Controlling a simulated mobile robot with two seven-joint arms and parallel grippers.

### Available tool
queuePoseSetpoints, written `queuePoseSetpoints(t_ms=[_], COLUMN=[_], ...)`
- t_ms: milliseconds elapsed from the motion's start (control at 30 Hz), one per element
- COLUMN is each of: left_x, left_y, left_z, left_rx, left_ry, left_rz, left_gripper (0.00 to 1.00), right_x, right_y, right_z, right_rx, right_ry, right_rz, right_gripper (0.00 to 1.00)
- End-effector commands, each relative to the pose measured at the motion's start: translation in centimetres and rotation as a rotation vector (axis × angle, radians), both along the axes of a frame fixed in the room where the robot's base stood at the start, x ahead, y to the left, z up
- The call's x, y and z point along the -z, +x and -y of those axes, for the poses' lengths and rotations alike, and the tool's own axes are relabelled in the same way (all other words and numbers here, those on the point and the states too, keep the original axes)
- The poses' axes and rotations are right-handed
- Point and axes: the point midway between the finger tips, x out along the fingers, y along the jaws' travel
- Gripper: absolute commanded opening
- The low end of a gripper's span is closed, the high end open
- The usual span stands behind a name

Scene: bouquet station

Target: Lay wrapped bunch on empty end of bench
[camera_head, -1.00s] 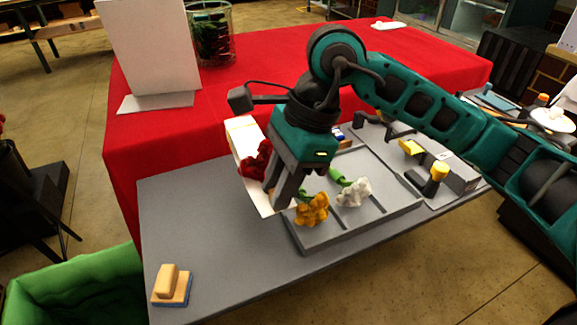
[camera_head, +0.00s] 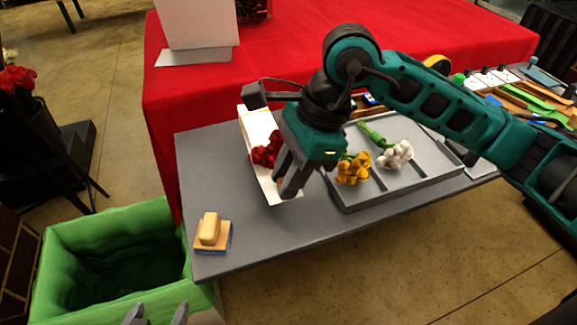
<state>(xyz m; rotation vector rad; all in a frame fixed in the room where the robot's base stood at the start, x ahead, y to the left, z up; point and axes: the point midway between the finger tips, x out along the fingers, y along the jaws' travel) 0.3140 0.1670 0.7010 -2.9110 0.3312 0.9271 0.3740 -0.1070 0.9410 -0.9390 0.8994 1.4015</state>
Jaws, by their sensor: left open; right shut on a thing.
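The wrapped bunch, red flowers (camera_head: 267,150) in white paper (camera_head: 257,122), is held by my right gripper (camera_head: 288,190). Its fingers are shut on it, and the gripper and wrist hide part of it. The bunch appears over the grey bench (camera_head: 300,226); I cannot tell whether it touches the top. The bench's left end is bare except for a wooden-backed brush or block (camera_head: 211,232) at the front left corner. My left gripper (camera_head: 156,313) shows only its two fingertips at the bottom edge, apart and empty, in front of the green bin.
A grey tray (camera_head: 420,187) with yellow flowers (camera_head: 353,168) and white flowers (camera_head: 396,155) lies right of the bunch. A green bin (camera_head: 70,240) stands left of the bench. A red-draped table (camera_head: 190,100) with a white board (camera_head: 197,22) stands behind.

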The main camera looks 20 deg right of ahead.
Motion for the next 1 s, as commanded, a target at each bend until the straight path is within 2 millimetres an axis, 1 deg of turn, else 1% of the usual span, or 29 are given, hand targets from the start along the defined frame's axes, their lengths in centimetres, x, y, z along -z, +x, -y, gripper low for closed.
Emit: queuePoseSetpoints(t_ms=[33, 133, 200, 400, 533, 800, 1000], left_x=[0.2, 0.1, 0.9, 1.4, 1.2, 0.7, 0.7], left_y=[0.2, 0.6, 0.9, 1.2, 1.4, 1.8, 1.8], left_z=[0.1, 0.3, 0.4, 1.3, 1.8, 1.8, 1.7], left_rx=[0.001, 0.002, 0.004, 0.018, 0.029, 0.034, 0.033], left_ry=[-0.003, -0.009, -0.013, -0.028, -0.035, -0.032, -0.032], left_rz=[0.004, 0.014, 0.018, 0.013, 0.02, 0.027, 0.03], left_gripper=[0.83, 0.83, 0.83, 0.83, 0.83, 0.83, 0.83], right_x=[0.8, 1.9, 2.8, 4.2, 4.6, 4.6, 4.6], right_y=[0.0, 0.0, 0.0, 0.0, 0.0, 0.0, 0.0], right_z=[0.0, 0.0, 0.0, 0.0, 0.0, 0.0, 0.0], right_rx=[0.001, 0.0, -0.001, -0.001, -0.001, -0.001, -0.001], right_ry=[0.0, 0.0, 0.0, 0.0, 0.0, 0.0, 0.0], right_rz=[-0.001, -0.001, 0.001, 0.001, 0.001, 0.001, 0.001], right_gripper=[0.0, 0.0, 0.0, 0.0, 0.0, 0.0, 0.0])
